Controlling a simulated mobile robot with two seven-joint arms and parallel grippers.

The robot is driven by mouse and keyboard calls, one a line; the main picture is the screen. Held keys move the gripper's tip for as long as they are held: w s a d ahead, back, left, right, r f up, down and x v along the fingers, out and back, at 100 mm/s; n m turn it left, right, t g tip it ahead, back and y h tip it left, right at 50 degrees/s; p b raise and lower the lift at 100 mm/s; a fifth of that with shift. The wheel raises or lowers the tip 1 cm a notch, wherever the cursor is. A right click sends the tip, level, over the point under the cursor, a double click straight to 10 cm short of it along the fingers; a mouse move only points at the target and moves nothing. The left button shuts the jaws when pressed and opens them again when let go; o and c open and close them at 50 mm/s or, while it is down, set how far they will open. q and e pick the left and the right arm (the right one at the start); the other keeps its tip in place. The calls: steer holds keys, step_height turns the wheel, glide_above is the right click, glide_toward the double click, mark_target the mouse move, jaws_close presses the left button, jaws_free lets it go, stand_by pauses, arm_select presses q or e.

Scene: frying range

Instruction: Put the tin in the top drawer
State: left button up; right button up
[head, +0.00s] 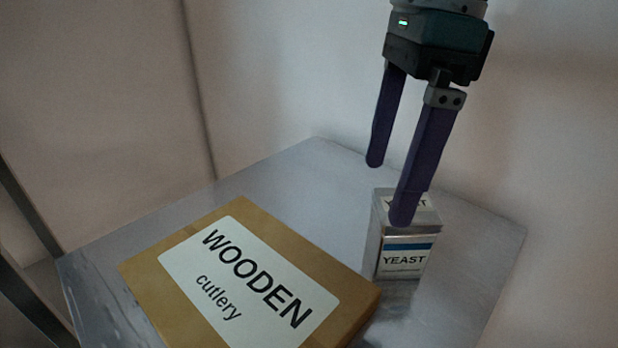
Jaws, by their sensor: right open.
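The tin (403,262) is a small silver box with a blue band and a "YEAST" label. It stands upright on a grey metal surface. My right gripper (388,193) comes down from above with its two purple fingers apart and empty. The nearer fingertip overlaps the tin's top in the picture; the other fingertip shows above and to the left of the tin. I cannot tell whether either finger touches it. No drawer is in view. My left gripper is not in view.
A brown cardboard box (215,222) labelled "WOODEN cutlery" lies on the metal surface (290,180), left of the tin and close to it. Pale walls stand behind. Dark metal bars (30,215) show at the left edge. The surface behind the cutlery box is clear.

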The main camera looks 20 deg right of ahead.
mark_target(399, 230)
steer(key=d, duration=0.1)
steer(key=d+h, duration=0.1)
steer(key=d, duration=0.1)
steer(key=shift+w+d+f, duration=0.1)
steer(key=shift+d+f, duration=0.1)
steer(key=shift+f, duration=0.1)
step_height(399, 230, down, 3)
steer(key=shift+f, duration=0.2)
steer(key=f, duration=0.5)
steer(key=shift+a+f+p, duration=0.3)
steer(key=shift+f+p, duration=0.05)
steer(key=c, duration=1.4)
steer(key=shift+r, duration=0.1)
steer(key=shift+c, duration=0.6)
steer(key=shift+r, duration=0.1)
